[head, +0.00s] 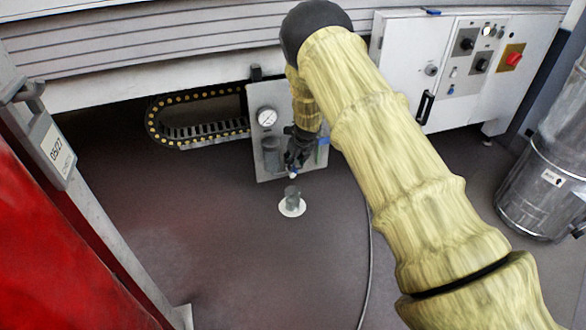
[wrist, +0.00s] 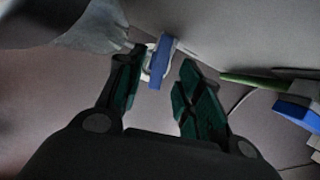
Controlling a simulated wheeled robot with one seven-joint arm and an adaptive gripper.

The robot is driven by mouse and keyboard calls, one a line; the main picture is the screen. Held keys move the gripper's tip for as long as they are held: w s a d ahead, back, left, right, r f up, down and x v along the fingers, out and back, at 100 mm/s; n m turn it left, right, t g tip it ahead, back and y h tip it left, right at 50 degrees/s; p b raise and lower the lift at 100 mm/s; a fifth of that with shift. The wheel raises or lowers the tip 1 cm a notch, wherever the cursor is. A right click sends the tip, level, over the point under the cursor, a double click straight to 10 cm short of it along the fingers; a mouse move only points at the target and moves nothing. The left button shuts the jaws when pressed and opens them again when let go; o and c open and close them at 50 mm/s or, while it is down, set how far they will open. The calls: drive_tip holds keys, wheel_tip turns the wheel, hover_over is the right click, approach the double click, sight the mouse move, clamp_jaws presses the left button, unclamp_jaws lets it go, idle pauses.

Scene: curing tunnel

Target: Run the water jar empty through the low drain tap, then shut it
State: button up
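The water jar (head: 271,152) is a greyish see-through bowl on the pale panel under the machine, below a round gauge. In the wrist view its clear lower part (wrist: 85,25) fills the upper left. The drain tap shows in the wrist view as a white piece with a blue handle (wrist: 160,62). My gripper (head: 292,167) is beside the jar, pointing down. In the wrist view its green-padded fingers (wrist: 162,62) are apart, with the blue handle between their tips and a gap to the right finger. Contact with the left finger is unclear. The water level cannot be made out.
A grey cup-like piece on a white disc (head: 292,206) stands on the floor below. A gauge (head: 267,117) and another blue part (wrist: 295,112) are near the jar. A cable chain (head: 200,130) hangs left, a control cabinet (head: 450,65) stands right. Open floor lies in front.

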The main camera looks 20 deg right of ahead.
drive_tip(key=shift+b+x, duration=0.5)
drive_tip(key=shift+x, duration=1.05)
drive_tip(key=shift+c, duration=0.4)
clamp_jaws()
